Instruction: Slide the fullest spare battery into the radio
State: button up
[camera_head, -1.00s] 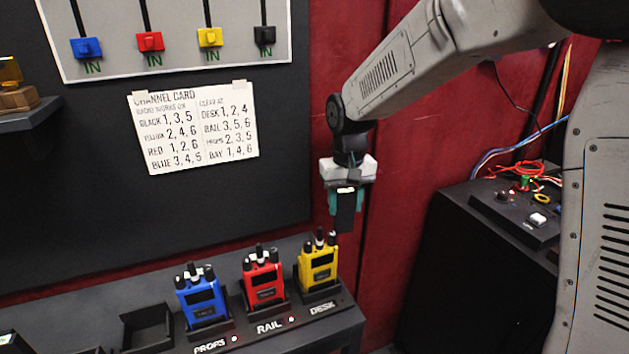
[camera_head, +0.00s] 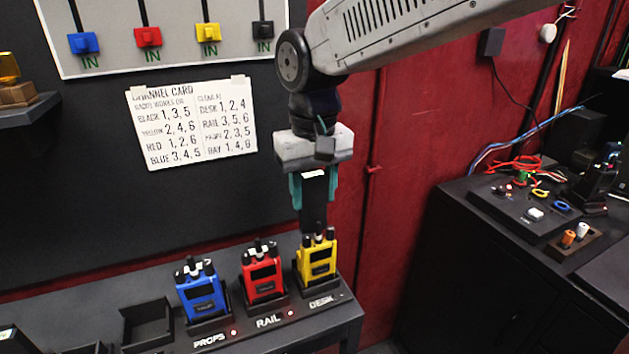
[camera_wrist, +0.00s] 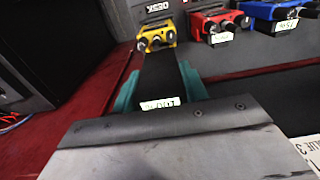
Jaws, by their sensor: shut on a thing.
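My gripper (camera_head: 314,190) has teal fingers shut on a long black block (camera_head: 314,212), which looks like a battery. The wrist view shows the block (camera_wrist: 161,72) with a white label at its near end; I cannot read the label clearly. The block hangs down just above or behind the yellow radio (camera_head: 317,260) in the DESK dock. I cannot tell whether they touch. The yellow radio (camera_wrist: 156,37) lies beyond the block's far end in the wrist view. The red radio (camera_head: 263,275) stands at RAIL and the blue radio (camera_head: 201,294) at PROPS.
An empty black dock (camera_head: 147,322) is left of the blue radio. A channel card (camera_head: 192,122) and a panel with coloured plugs (camera_head: 180,60) are on the wall behind. A dark cabinet (camera_head: 470,260) with wires and small parts stands at right.

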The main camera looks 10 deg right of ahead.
aim_at(314, 222)
jog(key=shift+f, duration=1.95)
jog(key=shift+s+f, duration=0.1)
jog(key=shift+f, duration=1.3)
dwell(1.2)
jog(key=o, duration=1.1)
